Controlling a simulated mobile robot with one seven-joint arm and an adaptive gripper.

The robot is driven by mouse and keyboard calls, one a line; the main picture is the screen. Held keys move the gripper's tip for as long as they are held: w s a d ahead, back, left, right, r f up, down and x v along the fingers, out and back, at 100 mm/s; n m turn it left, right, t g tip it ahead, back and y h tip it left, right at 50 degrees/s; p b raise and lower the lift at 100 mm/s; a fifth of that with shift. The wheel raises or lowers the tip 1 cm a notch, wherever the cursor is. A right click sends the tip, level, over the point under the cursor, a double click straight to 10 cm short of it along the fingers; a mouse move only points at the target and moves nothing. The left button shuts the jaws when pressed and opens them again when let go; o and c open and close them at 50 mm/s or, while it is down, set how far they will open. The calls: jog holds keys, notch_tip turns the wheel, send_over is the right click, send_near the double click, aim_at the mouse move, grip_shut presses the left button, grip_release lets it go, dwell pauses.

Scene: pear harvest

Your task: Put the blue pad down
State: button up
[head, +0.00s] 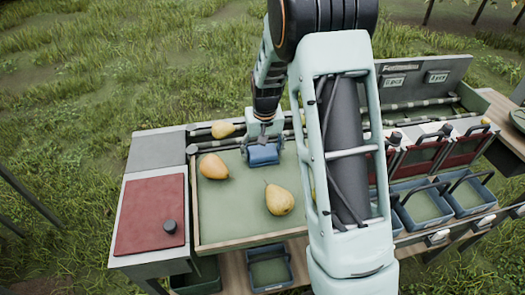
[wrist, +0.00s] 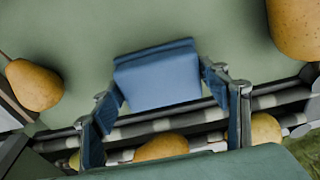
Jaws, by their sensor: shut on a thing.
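The blue pad (head: 263,155) is a small block over the back part of the green-floored tray (head: 250,239). In the wrist view the blue pad (wrist: 157,78) sits between my fingertips, slightly tilted in the picture. My gripper (head: 263,143) points down and is shut on the pad; its two fingers also show in the wrist view (wrist: 162,88), one at each side of the pad. Whether the pad's underside touches the tray floor I cannot tell.
Another pear (head: 222,129) lies on the rollers behind. A red panel (head: 148,216) is at left, and blue bins (head: 424,207) are at right. The tray's front left is clear.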

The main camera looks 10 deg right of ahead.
aim_at(264, 155)
jog(key=shift+f, duration=0.2)
jog(key=o, duration=1.1)
jog(key=shift+r, duration=0.1)
jog(key=shift+r, duration=0.15)
jog(key=r, duration=0.4)
jog(key=s+r, duration=0.1)
jog(key=r, duration=0.7)
jog(key=shift+s, duration=0.4)
